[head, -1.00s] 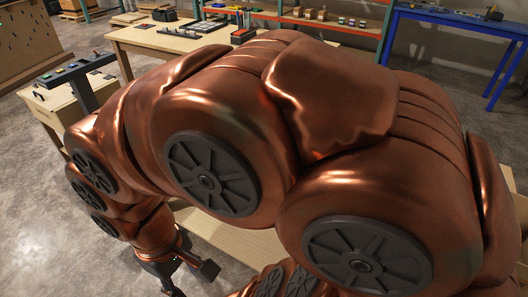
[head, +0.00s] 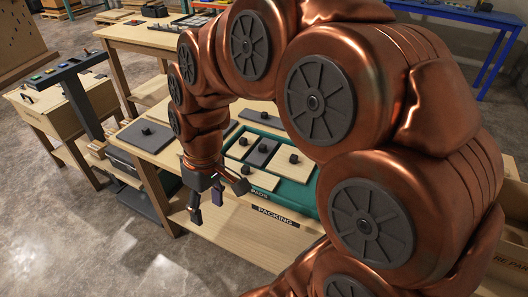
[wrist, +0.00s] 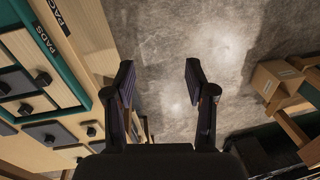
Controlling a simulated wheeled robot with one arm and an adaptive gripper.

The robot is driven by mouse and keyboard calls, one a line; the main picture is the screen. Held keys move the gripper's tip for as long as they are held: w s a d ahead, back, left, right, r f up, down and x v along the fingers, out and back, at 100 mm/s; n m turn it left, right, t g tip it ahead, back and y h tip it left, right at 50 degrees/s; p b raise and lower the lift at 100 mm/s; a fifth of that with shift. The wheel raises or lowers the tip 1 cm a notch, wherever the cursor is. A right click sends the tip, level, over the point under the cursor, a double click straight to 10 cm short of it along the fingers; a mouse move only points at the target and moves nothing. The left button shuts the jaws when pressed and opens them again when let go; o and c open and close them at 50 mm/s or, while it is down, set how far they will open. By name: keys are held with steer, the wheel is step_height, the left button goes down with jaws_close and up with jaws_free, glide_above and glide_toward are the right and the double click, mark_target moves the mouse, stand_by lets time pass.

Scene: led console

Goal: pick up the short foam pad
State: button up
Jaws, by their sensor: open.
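My gripper (head: 219,199) is open and empty, hanging in front of the bench's front edge. In the wrist view its two fingers (wrist: 158,80) are spread over bare floor. A green tray (head: 290,206) labelled for pads sits on the bench, behind and right of the gripper. It holds pale and dark flat pads with black knobs, including a dark grey pad (head: 256,158). Another dark pad (head: 155,142) lies on the bench to the left, and one more (head: 257,121) lies at the back. I cannot tell which is the short foam pad. My arm hides the tray's right side.
The bench (head: 172,160) has a "PACKING" label (head: 275,216) on its front. A post with coloured buttons (head: 72,68) and a wooden cabinet (head: 40,105) stand at the left. In the wrist view a cardboard box (wrist: 275,78) is at right. The floor in front is clear.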

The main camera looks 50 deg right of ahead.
steer(key=w+d+t, duration=0.1)
steer(key=w+d, duration=0.6)
steer(key=w, duration=0.1)
steer(key=n+t, duration=0.1)
steer(key=t, duration=0.3)
glide_toward(263, 145)
steer(key=a+f, duration=0.1)
steer(key=shift+d+p+x, duration=0.15)
steer(key=shift+p+x, duration=0.35)
steer(key=shift+x, duration=1.5)
steer(key=shift+d+p+x, duration=0.15)
steer(key=shift+p+x, duration=0.3)
steer(key=shift+x, duration=1.55)
steer(key=shift+w, duration=0.15)
jaws_close()
